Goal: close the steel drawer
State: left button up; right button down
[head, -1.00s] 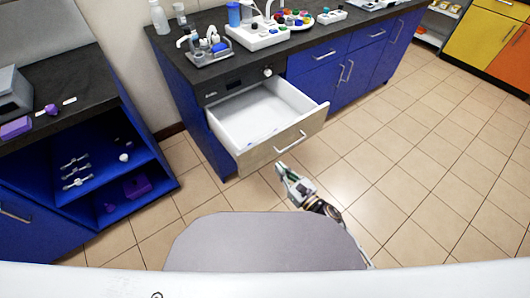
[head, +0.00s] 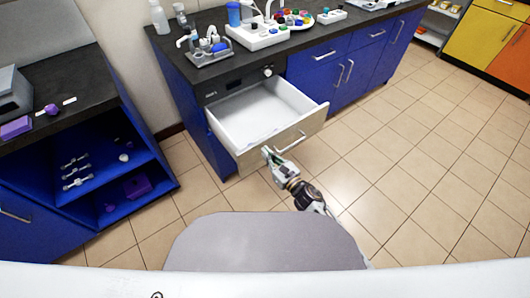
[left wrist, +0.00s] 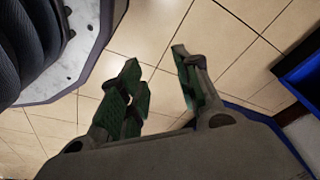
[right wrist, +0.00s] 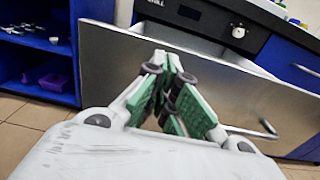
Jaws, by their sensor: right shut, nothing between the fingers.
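The steel drawer (head: 240,158) stands pulled out of the blue bench in the head view. Its white inside (head: 262,112) looks empty. Its steel front also fills much of the right wrist view (right wrist: 110,62), with the bar handle (right wrist: 252,130) at the right. My right gripper (head: 267,151) is shut and empty, its fingertips at the drawer front, left of the handle. In the right wrist view its green-padded fingers (right wrist: 172,58) meet near the front's top edge; I cannot tell whether they touch it. My left gripper (left wrist: 160,75) is open and empty above the tiled floor.
The dark bench top (head: 200,72) above the drawer carries a grey holder (head: 208,52) and a white tray (head: 262,35) with coloured pieces. An open blue shelf unit (head: 100,165) stands at the left. The tiled floor (head: 400,150) on the right is clear.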

jog(key=shift+w+a, duration=0.3)
jog(key=shift+w, duration=0.15)
pick_arm(q)
jog(key=shift+s+f, duration=0.15)
jog(key=shift+s, duration=0.45)
pick_arm(e)
jog(key=shift+w+a, duration=0.15)
pick_arm(q)
jog(key=shift+w, duration=0.1)
